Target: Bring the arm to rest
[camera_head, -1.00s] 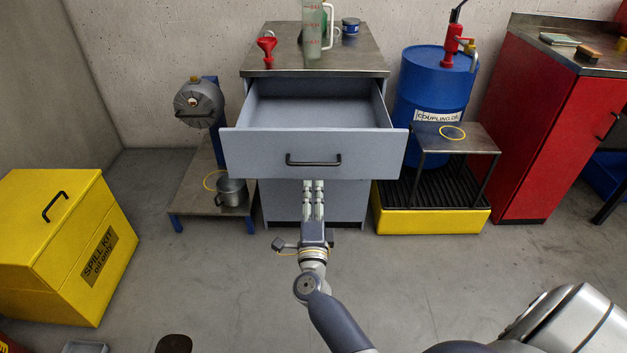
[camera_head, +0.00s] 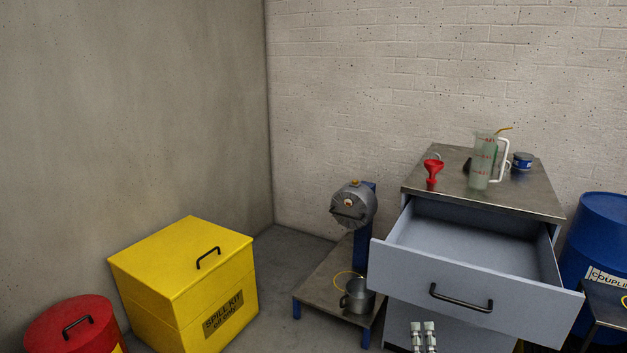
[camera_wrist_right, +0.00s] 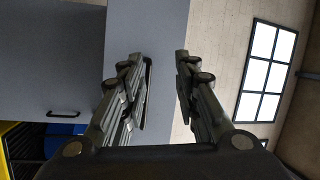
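My right gripper (camera_head: 423,336) shows at the bottom edge of the head view, below the handle of the pulled-out drawer, and the rest of its arm is out of frame. In the right wrist view the gripper's two fingers (camera_wrist_right: 158,62) stand apart with nothing between them. The grey drawer (camera_head: 410,275) is open and looks empty inside. Its black handle (camera_head: 461,298) is on the front, and the fingers appear apart from it in the head view. My left gripper is in neither current view.
The drawer cabinet's top (camera_head: 535,192) carries a red funnel (camera_head: 432,173), a measuring jug (camera_head: 481,163) and a blue tin (camera_head: 522,161). A low stand (camera_head: 318,290) holds a metal pot (camera_head: 357,297). A yellow spill kit box (camera_head: 185,275), red bin (camera_head: 72,325) and blue drum (camera_head: 603,235) stand around.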

